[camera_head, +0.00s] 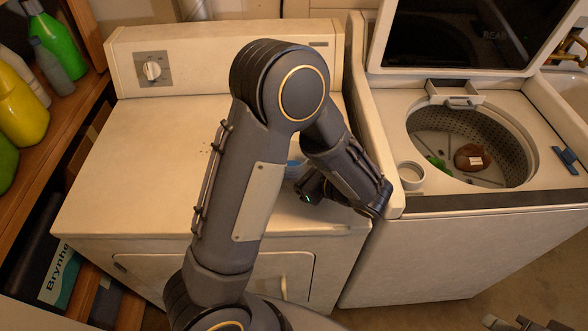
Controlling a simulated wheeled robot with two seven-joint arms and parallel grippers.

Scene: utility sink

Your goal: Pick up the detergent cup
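A small round white cup (411,175) stands upright on the washer's top, near its front left corner. My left arm crosses the middle of the view, with its wrist end just left of the cup and apart from it. The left gripper (312,189) is seen only as a dark part with a small green light; its fingers are not clear. A blue and white item (293,168) on the dryer is mostly hidden behind this arm. My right gripper (524,323) shows only partly at the bottom right edge, far from the cup, and its fingers are cut off.
The washer (455,240) has its lid (460,35) raised; a brown item (472,157) and a green item (436,163) lie in the drum. A blue item (565,158) lies on its right rim. The dryer top (150,170) is largely clear. Bottles (58,45) stand on the left shelf.

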